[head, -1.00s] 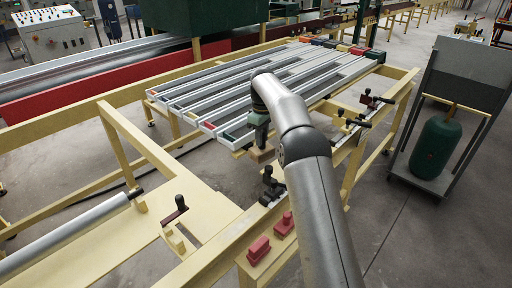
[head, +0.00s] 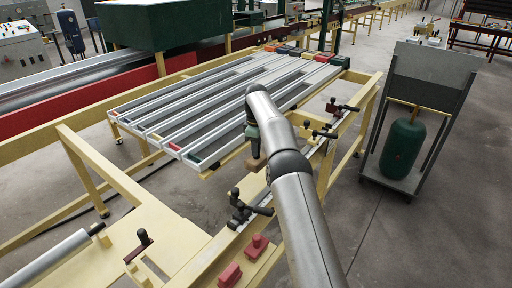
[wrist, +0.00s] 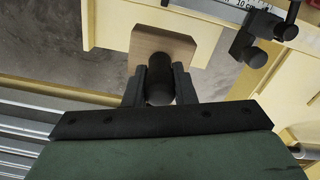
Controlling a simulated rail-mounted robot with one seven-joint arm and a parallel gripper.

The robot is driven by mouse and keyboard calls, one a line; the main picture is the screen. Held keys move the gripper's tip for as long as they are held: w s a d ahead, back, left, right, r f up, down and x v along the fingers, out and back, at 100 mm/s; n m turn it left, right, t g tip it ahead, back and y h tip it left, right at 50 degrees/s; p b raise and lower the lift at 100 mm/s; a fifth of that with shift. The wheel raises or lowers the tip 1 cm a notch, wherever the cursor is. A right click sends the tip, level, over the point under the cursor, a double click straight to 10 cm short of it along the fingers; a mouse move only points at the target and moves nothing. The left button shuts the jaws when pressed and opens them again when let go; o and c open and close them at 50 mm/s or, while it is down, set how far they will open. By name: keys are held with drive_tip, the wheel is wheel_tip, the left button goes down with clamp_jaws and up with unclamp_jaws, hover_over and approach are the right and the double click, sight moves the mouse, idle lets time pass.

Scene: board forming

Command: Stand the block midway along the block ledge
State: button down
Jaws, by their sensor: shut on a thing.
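The block (head: 255,163) is a pale wooden piece with a dark round knob. It hangs from my gripper (head: 253,148) beside the near edge of the slatted table. In the wrist view, the block (wrist: 178,43) lies beyond the fingertips, and my gripper (wrist: 160,85) is shut on its knob. The block appears to be in the air, clear of the frame. A cream ledge (head: 262,270) runs along the near side of the frame; I cannot tell surely that this is the block ledge.
Two red pieces (head: 230,274) (head: 257,246) sit on the cream ledge. Black clamps (head: 245,208) (head: 325,133) line the near rail. Grey channels (head: 200,110) cover the table. A trolley with a green cylinder (head: 402,150) stands right, with open floor between.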

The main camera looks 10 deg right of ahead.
drive_tip(key=shift+f+b, duration=1.15)
drive_tip(key=shift+f, duration=2.75)
drive_tip(key=shift+f, duration=0.3)
drive_tip(key=c, duration=0.8)
unclamp_jaws()
wheel_tip(320, 180, up, 12)
drive_tip(key=shift+f+p, duration=0.1)
drive_tip(key=shift+p, duration=1.15)
